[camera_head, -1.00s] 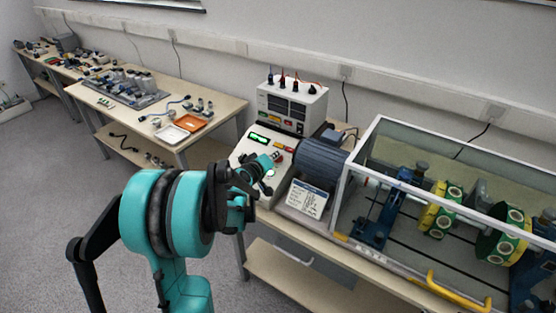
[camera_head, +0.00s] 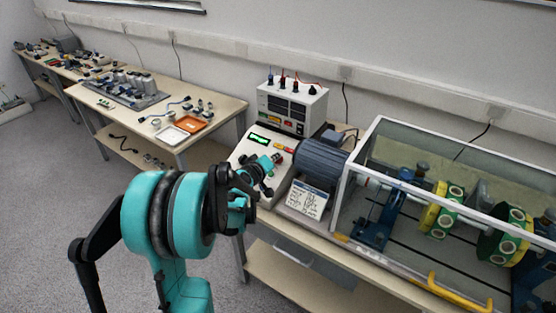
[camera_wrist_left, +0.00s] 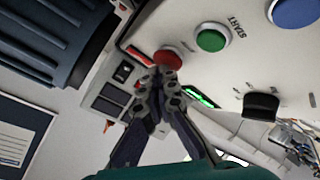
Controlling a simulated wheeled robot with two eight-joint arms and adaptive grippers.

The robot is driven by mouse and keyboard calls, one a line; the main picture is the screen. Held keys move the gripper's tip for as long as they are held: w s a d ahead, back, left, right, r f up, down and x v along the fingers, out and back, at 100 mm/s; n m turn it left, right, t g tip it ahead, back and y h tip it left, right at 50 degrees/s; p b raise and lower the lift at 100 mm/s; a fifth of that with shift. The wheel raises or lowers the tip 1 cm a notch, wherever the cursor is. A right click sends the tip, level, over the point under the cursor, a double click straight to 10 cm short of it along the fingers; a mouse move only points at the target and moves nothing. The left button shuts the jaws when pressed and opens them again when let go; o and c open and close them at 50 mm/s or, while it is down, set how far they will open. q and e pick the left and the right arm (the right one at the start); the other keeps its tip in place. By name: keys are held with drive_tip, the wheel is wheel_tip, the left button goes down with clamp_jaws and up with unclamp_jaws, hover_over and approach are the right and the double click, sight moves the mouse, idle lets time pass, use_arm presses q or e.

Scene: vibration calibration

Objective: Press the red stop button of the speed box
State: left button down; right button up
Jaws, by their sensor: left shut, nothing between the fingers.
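The speed box (camera_head: 243,150) is a pale sloped panel with a lit green display (camera_head: 259,139), left of the grey motor. Its red stop button (camera_wrist_left: 167,57) is round and sits beside the green START button (camera_wrist_left: 212,40) in the left wrist view. My left gripper (camera_head: 272,160) reaches over the panel from the left, shut and empty. In the left wrist view its fingertips (camera_wrist_left: 166,74) overlap the lower edge of the red button; I cannot tell whether they touch it. In the head view the red button is mostly hidden behind the fingertips. My right gripper is not in view.
A blue button (camera_wrist_left: 293,10) and a black knob (camera_wrist_left: 262,105) are on the same panel. The motor (camera_head: 320,160) and a glass-walled rotor rig (camera_head: 440,205) stand to the right. A meter box (camera_head: 291,108) stands behind.

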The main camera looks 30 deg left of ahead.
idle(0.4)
use_arm(q)
drive_tip(key=shift+s+r+p, duration=0.3)
drive_tip(key=shift+r+p, duration=0.25)
drive_tip(key=shift+r, duration=0.15)
drive_tip(key=r+p, duration=0.1)
drive_tip(key=s+r+p, duration=0.1)
drive_tip(key=r, duration=0.1)
drive_tip(key=s+r+p, duration=0.1)
drive_tip(key=shift+s+a+r+p, duration=0.1)
drive_tip(key=shift+r+p, duration=0.15)
drive_tip(key=shift+p, duration=0.05)
idle(0.6)
